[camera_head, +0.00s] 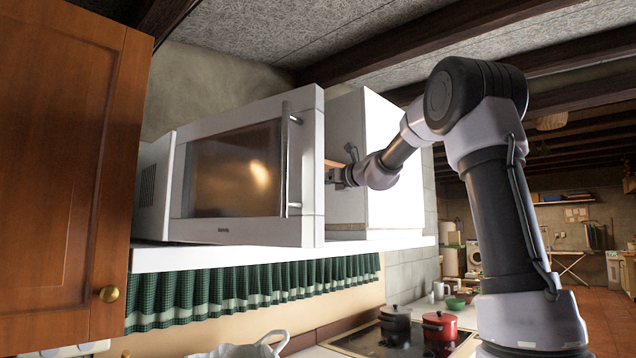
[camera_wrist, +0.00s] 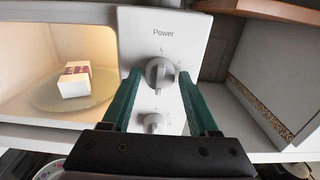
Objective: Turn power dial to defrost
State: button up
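The microwave (camera_head: 310,225) stands on a white shelf with its door (camera_head: 238,170) swung open. In the wrist view its white control panel (camera_wrist: 195,40) carries the word "Power" above a round grey power dial (camera_wrist: 160,73). The marks around the dial are too small to read, so its setting cannot be told. A second, lower dial (camera_wrist: 153,123) is partly behind my gripper. My gripper (camera_wrist: 160,76) is open, its two green fingers on either side of the power dial, with small gaps showing. In the head view my gripper (camera_head: 337,172) is at the panel, mostly hidden behind the door.
A white and dark red box (camera_wrist: 75,80) sits on the glass turntable (camera_wrist: 100,95) in the lit microwave. A wooden cupboard door (camera_head: 60,160) is at left. Pots (camera_head: 440,326) stand on the hob below. Right of the panel is an open shelf space.

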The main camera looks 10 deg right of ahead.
grip_shut()
jog(key=shift+n, duration=0.3)
jog(key=n, duration=2.3)
jog(key=shift+f, duration=0.1)
dwell(0.4)
